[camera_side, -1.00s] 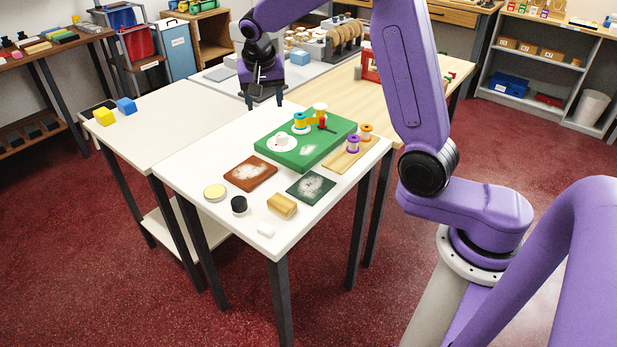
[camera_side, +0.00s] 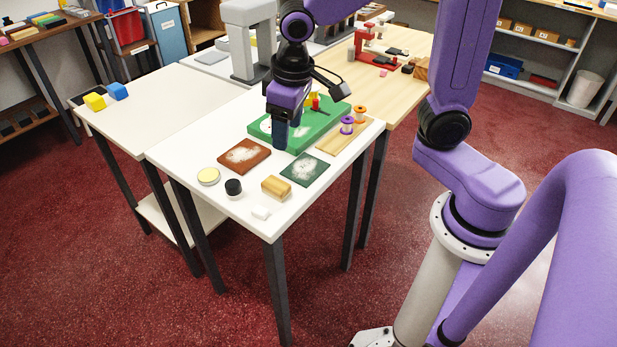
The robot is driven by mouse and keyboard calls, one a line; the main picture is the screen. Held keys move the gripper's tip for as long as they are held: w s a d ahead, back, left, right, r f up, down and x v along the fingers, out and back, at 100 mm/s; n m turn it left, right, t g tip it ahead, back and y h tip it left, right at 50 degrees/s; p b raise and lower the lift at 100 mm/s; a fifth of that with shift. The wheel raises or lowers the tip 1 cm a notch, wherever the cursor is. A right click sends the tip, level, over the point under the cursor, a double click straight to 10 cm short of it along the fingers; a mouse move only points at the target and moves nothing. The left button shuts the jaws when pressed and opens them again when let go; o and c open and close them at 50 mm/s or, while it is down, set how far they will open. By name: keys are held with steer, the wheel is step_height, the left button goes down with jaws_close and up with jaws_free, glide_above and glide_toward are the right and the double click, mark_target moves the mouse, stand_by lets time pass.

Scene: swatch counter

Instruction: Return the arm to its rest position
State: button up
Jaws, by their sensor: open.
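My gripper (camera_side: 287,132) points down over the left part of the green board (camera_side: 320,138) on the white table. Its fingers are apart and I see nothing between them. They overlap the board in the picture, and I cannot tell how high above it they are. My gripper and wrist hide much of the board's left and back parts. A small red item (camera_side: 315,102) and a bit of yellow show beside my wrist. My arm reaches in from the right and is bent over the table.
In front of the board lie a brown swatch (camera_side: 244,156), a dark green swatch (camera_side: 305,169), a wooden block (camera_side: 276,187), a black-topped jar (camera_side: 233,187), a round tin (camera_side: 208,176) and a white piece (camera_side: 261,213). Spools (camera_side: 347,125) stand on a wooden strip at right.

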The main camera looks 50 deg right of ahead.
steer(key=s+d+f+n, duration=0.1)
steer(key=s+n, duration=0.3)
steer(key=s, duration=0.5)
steer(key=s+d+n+g, duration=0.1)
steer(key=s+d+n, duration=0.2)
steer(key=s, duration=0.7)
steer(key=shift+s+f+n+g+y, duration=0.3)
steer(key=shift+f+n+y, duration=0.1)
steer(key=shift+n, duration=0.6)
